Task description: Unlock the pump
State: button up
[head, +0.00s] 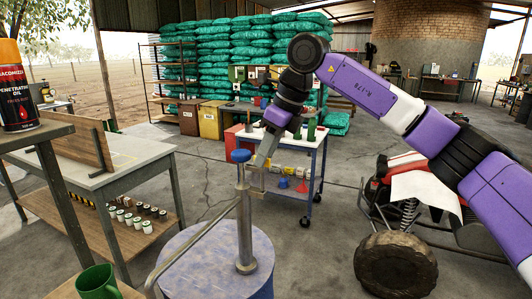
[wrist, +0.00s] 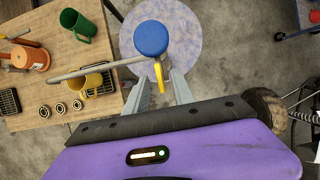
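The pump (head: 244,225) is a grey metal post with a blue cap (head: 240,156), standing upright on a round blue drum (head: 205,282). In the wrist view the blue cap (wrist: 151,38) is just beyond my fingers, with the drum top (wrist: 188,45) below. A small yellow piece (wrist: 158,74) shows beside the cap, between my fingertips; whether they touch it I cannot tell. A long grey handle (wrist: 92,70) runs left from the pump. My gripper (wrist: 159,82) is open, fingers apart. In the head view my gripper (head: 262,160) is close to the pump's top right side.
A wooden table (wrist: 50,50) at left in the wrist view holds a green mug (wrist: 78,24), a yellow mug (wrist: 90,84) and several rings. In the head view, a blue cart (head: 318,165) and a vehicle wheel (head: 395,264) stand right of the drum. Concrete floor between is clear.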

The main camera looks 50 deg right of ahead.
grip_shut()
jog(key=shift+d+r+n, duration=0.1)
jog(key=shift+n, duration=0.2)
jog(key=n+g+y+p, duration=0.1)
jog(key=n+p, duration=0.1)
jog(key=n, duration=0.1)
jog(key=shift+w+d+r+n, duration=0.1)
jog(key=shift+n, duration=0.3)
jog(key=shift+w+d+n+g+y+p, duration=0.2)
jog(key=shift+n+g+p, duration=0.6)
jog(key=shift+n+p, duration=1.25)
jog(key=shift+w+a+n+g+y+p, duration=0.1)
jog(key=shift+w+n+g+y+p, duration=0.2)
jog(key=shift+n+g+p, duration=1.1)
jog(key=shift+w+d+n+g+y+p, duration=0.1)
jog(key=shift+n+g+y+p, duration=0.15)
jog(key=shift+n+p, duration=2.35)
jog(key=shift+n+b, duration=0.6)
jog(key=shift+n, duration=0.25)
